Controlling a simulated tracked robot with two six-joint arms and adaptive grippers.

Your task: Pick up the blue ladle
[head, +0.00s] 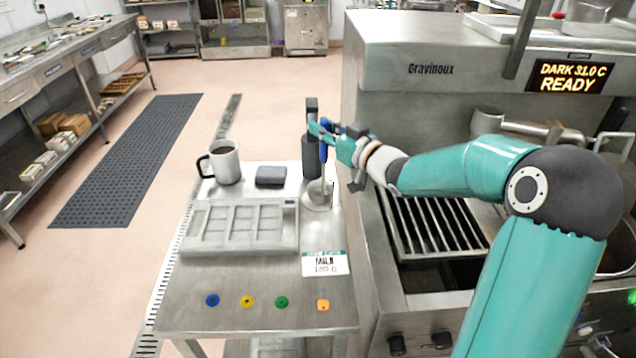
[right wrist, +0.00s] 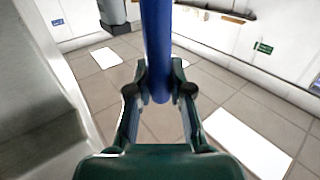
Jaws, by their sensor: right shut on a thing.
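The blue ladle (head: 324,153) stands upright at the back right of the small steel table, its blue handle at the top and a steel part below it. My right gripper (head: 322,134) is shut on the blue handle near its top. In the right wrist view the blue handle (right wrist: 157,45) runs between the two fingertips (right wrist: 159,92), which touch it from both sides. The ladle's lower end is over or on a round pale dish (head: 317,203); I cannot tell whether it touches. My left gripper is not in view.
A dark upright cylinder (head: 309,155) is right behind the ladle. A grey mug (head: 226,163), a dark block (head: 270,177), a moulded tray (head: 203,240) and a label card (head: 325,264) share the table (head: 190,302). The Gravinoux machine (head: 400,70) borders it on the right.

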